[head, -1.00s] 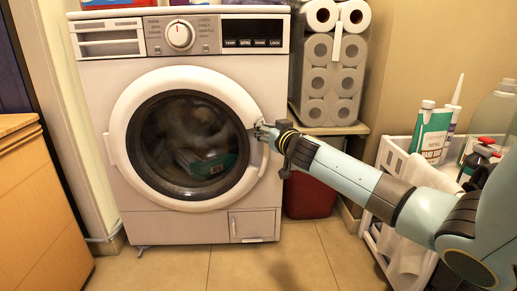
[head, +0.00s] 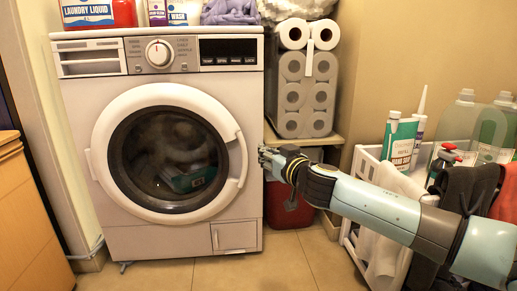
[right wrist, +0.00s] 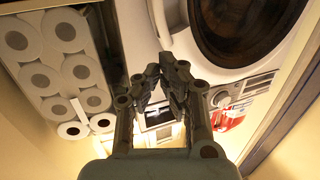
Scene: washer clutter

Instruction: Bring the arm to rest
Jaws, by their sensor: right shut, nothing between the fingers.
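My right gripper (head: 264,158) is shut and empty, just right of the washer's round door (head: 98,150). It also shows in the right wrist view (right wrist: 168,68), with its fingers together and nothing between them. My right arm (head: 375,203) comes in from the right side. The white washing machine (head: 120,243) stands at the left centre, its door closed flush against the front. Dark contents and a greenish item show behind the glass. My left gripper is not in these views.
A pack of toilet rolls (head: 306,95) stands on a shelf beside the washer, with a red bin (head: 285,213) below. A white rack (head: 365,160) with bottles and draped cloths stands at the right, near my arm. A wooden cabinet (head: 25,215) is at the left. The floor in front is clear.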

